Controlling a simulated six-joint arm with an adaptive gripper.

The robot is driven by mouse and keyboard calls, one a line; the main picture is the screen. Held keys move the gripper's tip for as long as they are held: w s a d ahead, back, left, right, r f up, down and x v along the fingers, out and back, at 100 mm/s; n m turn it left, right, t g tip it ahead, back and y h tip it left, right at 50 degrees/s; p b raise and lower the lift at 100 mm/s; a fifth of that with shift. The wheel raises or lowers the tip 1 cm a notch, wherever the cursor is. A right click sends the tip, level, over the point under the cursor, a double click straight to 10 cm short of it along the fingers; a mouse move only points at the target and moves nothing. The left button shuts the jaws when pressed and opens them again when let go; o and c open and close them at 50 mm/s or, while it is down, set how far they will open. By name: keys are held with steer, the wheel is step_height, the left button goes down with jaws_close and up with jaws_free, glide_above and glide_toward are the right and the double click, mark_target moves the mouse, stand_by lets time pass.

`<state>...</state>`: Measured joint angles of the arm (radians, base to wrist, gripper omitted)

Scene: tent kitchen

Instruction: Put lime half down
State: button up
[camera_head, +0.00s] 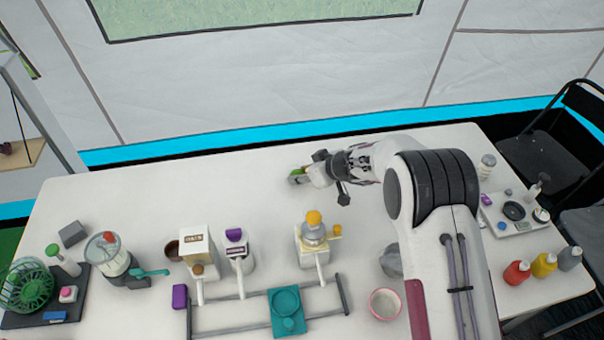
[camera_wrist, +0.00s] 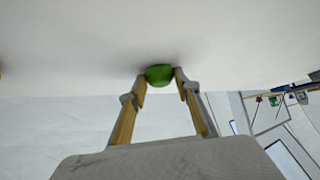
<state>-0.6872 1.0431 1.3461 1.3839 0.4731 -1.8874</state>
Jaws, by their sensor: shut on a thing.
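The lime half is a green, rounded piece between my fingertips in the wrist view (camera_wrist: 159,75). My gripper (camera_wrist: 160,78) is shut on it, one finger on each side. In the head view my gripper (camera_head: 299,176) is over the back middle of the white table (camera_head: 130,205), with a bit of green at its tip. The lime half appears very close to the white surface; I cannot tell whether it touches.
Dispensers, including a white box unit (camera_head: 198,250), stand along a grey rail frame with a teal tray (camera_head: 287,313). A pink-rimmed bowl (camera_head: 385,304) is at the front. Sauce bottles (camera_head: 544,265) stand at right. The table's back left is clear.

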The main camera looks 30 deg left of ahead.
steer(key=shift+f, duration=0.15)
steer(key=o, duration=1)
steer(key=shift+v, duration=6.15)
steer(key=shift+a, duration=0.1)
